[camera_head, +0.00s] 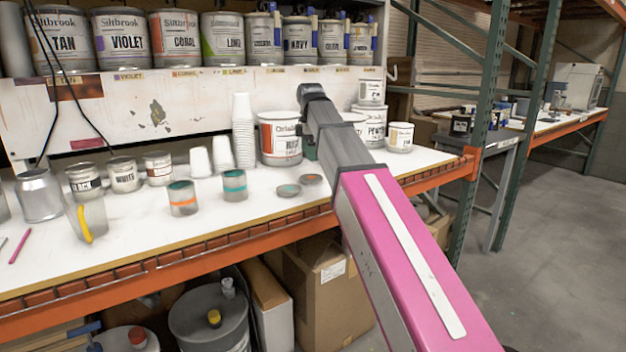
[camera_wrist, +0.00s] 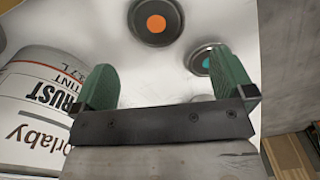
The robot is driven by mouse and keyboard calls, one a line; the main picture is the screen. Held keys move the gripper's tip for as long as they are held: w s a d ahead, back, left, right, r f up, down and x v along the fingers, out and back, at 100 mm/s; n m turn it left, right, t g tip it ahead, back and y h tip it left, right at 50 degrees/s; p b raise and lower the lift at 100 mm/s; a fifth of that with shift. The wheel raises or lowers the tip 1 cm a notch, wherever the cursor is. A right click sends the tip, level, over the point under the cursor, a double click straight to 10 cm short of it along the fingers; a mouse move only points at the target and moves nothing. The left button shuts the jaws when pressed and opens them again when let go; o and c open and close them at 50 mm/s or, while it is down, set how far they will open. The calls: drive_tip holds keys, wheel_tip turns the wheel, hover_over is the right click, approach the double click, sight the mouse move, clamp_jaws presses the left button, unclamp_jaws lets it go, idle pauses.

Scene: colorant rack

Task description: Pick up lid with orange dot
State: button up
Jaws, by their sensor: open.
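The lid with the orange dot (camera_wrist: 156,22) is a dark round disc lying flat on the white tabletop, near the top of the wrist view. In the head view this lid (camera_head: 311,179) lies near the table's front edge. A second lid with a teal dot (camera_wrist: 207,60) is beside it, partly covered by my right finger in the wrist view; it also shows in the head view (camera_head: 288,190). My gripper (camera_wrist: 165,78) is open and empty, its green fingers apart. It is above the table, mostly hidden by my arm in the head view.
A large Rust bucket (camera_head: 279,138) stands beside my gripper. Stacked white cups (camera_head: 243,130) and jars with teal (camera_head: 235,185) and orange (camera_head: 183,198) bands stand to the left. A shelf of paint cans is behind. The orange front beam (camera_head: 190,264) edges the table.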

sight(312, 177)
drive_tip(key=f, duration=0.8)
drive_tip(key=shift+w+d+f, duration=0.25)
drive_tip(key=shift+w+f, duration=0.05)
drive_tip(key=shift+f, duration=0.1)
drive_tip(key=c, duration=0.8)
